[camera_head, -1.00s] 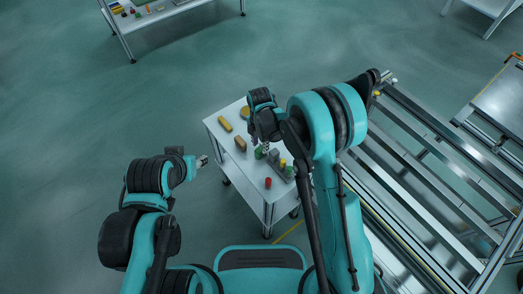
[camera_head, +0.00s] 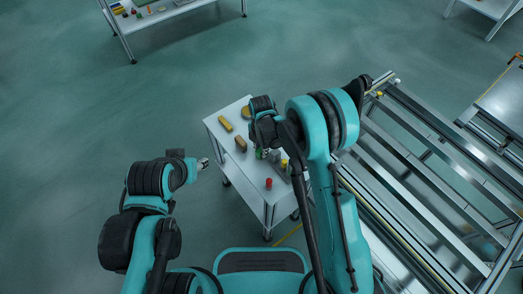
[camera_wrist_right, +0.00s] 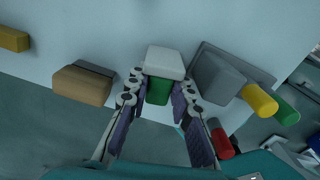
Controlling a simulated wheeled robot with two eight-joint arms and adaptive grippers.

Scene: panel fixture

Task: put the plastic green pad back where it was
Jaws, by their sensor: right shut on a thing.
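The green pad (camera_wrist_right: 158,91), a small block with a green body and a pale grey-white part on its far side, is between the fingers of my right gripper (camera_wrist_right: 158,98) in the right wrist view. The fingers are shut on its sides. In the head view my right gripper (camera_head: 262,150) is low over the white table (camera_head: 250,196), and the pad is mostly hidden by it. I cannot tell whether the pad touches the tabletop. My left gripper (camera_head: 203,163) is left of the table, away from the objects; its finger gap is too small to make out.
A grey block (camera_wrist_right: 216,78) on a dark grey base is close right of the pad. A tan block (camera_wrist_right: 82,84) and a yellow block (camera_wrist_right: 14,40) are left. A metal frame (camera_head: 430,190) stands right.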

